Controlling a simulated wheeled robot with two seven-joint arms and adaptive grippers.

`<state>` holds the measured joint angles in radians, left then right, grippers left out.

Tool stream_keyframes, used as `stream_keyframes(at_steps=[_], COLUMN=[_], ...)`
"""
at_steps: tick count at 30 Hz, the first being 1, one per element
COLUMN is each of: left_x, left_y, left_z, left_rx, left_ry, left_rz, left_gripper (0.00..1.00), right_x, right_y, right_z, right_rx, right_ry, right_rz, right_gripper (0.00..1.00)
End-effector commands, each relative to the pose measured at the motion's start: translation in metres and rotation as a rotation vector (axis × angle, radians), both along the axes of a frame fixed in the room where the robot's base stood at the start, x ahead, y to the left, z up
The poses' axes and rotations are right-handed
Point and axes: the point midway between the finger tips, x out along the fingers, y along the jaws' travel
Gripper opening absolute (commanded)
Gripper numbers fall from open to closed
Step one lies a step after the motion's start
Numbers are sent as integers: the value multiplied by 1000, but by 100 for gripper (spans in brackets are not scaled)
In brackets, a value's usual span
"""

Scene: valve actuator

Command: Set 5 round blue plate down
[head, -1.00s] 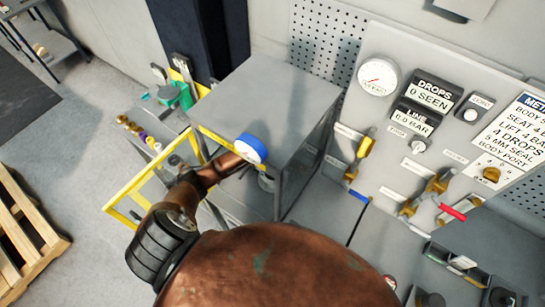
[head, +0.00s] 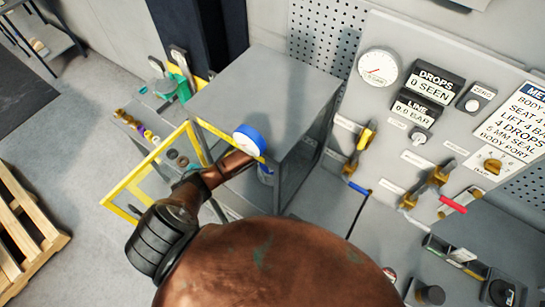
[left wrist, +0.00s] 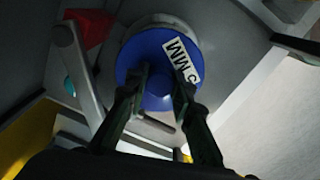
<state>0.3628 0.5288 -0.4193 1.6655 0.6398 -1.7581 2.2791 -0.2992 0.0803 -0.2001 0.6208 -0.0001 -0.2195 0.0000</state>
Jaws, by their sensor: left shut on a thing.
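The round blue plate (left wrist: 157,52) is in the middle of the left wrist view, with a white label reading MM and a partly hidden figure. My left gripper (left wrist: 161,82) is shut on it, its two dark fingers gripping near the plate's centre. A pale round rim shows just behind the plate; I cannot tell whether they touch. In the head view my brown left arm reaches to the front of the grey cabinet, and its fingers are hidden there. A small blue patch shows below the arm's end, too small to identify. My right gripper is not in view.
The grey cabinet (head: 265,88) has a yellow swung-out frame (head: 150,178) on its left. A valve panel (head: 400,140) with gauge and levers stands to the right. Small parts lie on a shelf at left. A wooden pallet (head: 22,225) is on the floor.

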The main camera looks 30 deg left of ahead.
Motion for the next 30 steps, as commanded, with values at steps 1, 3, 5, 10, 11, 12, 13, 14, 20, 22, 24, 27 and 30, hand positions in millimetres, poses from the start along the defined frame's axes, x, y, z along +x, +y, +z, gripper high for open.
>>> stream_keyframes(at_steps=[1,3,5,10,11,12,13,14,20,22,24,27,30], left_x=[1,1,1,1,1,1,1,1,1,1,1,1,1], left_y=[0,0,0,0,0,0,0,0,0,0,0,0,0], left_z=[0,-1,-1,-1,-1,-1,-1,-1,-1,-1,-1,0,0], left_rx=[0,0,0,0,1,1,0,1,1,0,0,-1,-1], left_ry=[-2,-3,-3,-3,-3,-3,-3,-3,-3,-3,-3,-2,-2], left_rz=[0,0,0,0,0,0,0,0,0,0,0,0,0], left_gripper=[0,0,0,0,0,0,0,0,0,0,0,0,0], right_x=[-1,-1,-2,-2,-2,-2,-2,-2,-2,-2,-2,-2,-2], right_y=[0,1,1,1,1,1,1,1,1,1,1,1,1], right_z=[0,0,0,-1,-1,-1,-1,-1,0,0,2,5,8], right_rx=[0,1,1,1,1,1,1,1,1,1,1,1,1], right_ry=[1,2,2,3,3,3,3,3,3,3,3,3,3], right_rz=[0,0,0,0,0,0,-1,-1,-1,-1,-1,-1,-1], right_gripper=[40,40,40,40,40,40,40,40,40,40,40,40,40])
